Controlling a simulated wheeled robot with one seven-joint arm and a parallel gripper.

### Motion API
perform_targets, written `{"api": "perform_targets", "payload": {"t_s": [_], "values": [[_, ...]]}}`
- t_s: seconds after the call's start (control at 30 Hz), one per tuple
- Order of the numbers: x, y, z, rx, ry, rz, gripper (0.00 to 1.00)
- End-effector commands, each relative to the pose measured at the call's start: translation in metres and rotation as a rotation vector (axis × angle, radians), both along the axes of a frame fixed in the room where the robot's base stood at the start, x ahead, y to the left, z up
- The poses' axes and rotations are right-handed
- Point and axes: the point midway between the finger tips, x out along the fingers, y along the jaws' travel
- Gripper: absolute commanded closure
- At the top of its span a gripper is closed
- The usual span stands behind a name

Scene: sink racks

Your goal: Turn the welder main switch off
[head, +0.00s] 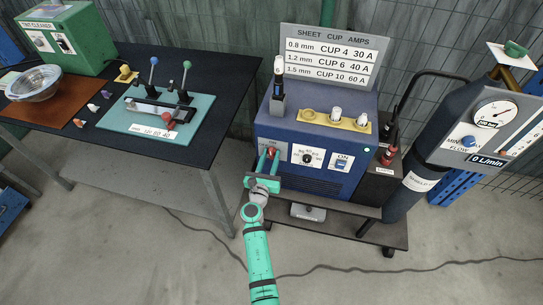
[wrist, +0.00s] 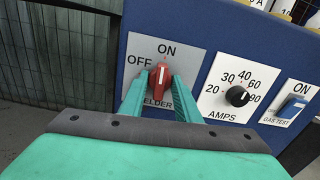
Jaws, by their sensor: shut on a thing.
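The welder (head: 262,128) is a blue box on a cart in the middle of the head view. Its main switch is a red rotary knob (wrist: 160,77) on a grey plate (wrist: 190,58) marked ON at the top and OFF at the upper left. The knob's white line points nearly straight up, toward ON rather than OFF. My gripper (wrist: 159,90) is shut on the red knob, with one green finger on each side. In the head view my gripper (head: 268,162) reaches the left part of the welder's front; its fingers partly cover the knob there.
Right of the switch are the black AMPS dial (wrist: 238,96) and the blue gas test rocker (wrist: 292,107). A gas cylinder (head: 432,150) with a gauge stands to the right. A dark workbench (head: 190,62) with a teal fixture is to the left. A cable crosses the floor.

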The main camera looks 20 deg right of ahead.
Motion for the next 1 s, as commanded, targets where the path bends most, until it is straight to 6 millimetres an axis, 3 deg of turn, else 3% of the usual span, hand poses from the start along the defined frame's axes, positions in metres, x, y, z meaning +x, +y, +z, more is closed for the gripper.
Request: {"api": "perform_targets", "payload": {"t_s": [0.6, 1.0], "values": [[-0.0005, 0.0, -0.0003, -0.586, 0.396, -0.001, 0.97], [-0.0007, -0.0001, -0.0005, -0.684, 0.463, -0.001, 0.97]]}}
